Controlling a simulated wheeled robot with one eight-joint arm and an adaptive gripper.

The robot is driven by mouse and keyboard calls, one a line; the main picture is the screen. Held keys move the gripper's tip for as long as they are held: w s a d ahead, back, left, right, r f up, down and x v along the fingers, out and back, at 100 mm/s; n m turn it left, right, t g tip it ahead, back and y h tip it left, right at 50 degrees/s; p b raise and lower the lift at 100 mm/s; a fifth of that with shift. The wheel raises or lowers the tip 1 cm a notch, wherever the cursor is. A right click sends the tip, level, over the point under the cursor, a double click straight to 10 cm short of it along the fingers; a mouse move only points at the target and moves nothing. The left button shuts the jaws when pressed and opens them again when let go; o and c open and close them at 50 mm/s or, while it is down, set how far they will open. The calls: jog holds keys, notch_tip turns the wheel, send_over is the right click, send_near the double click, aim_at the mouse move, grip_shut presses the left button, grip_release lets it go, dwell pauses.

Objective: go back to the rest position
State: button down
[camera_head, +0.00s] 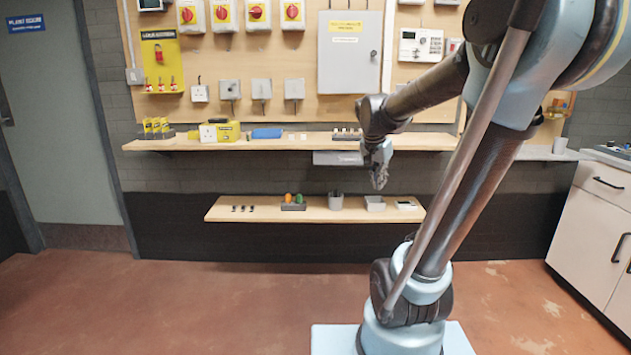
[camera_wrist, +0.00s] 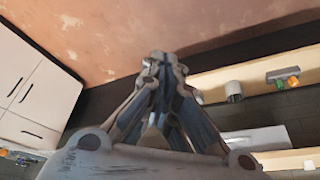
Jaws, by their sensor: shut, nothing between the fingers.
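My gripper (camera_head: 379,178) hangs from my bent arm in the head view, in front of the wall between the upper and lower shelves. Its fingers point downward. In the wrist view my gripper (camera_wrist: 158,62) has its fingertips together, with nothing held between them. The fingers show against the red floor and the dark lower wall. My gripper appears apart from the shelves and everything on them.
The upper shelf (camera_head: 290,144) carries a yellow box (camera_head: 228,131) and a blue item (camera_head: 267,133). The lower shelf (camera_head: 318,213) carries a grey cup (camera_head: 336,201) and small parts. White cabinets (camera_head: 597,215) stand right. The floor (camera_head: 200,300) is clear.

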jog(key=s+f+n+y, duration=0.1)
jog(key=s+f+n, duration=0.3)
jog(key=s+f, duration=0.3)
jog(key=s+a+f+n+g+y, duration=0.1)
jog(key=s+f+n, duration=0.3)
jog(key=s, duration=1.1)
notch_tip(320, 180, down, 3)
jog(key=shift+s+a+f+y, duration=0.1)
jog(key=shift+s+a+y, duration=0.1)
jog(key=shift+y, duration=0.1)
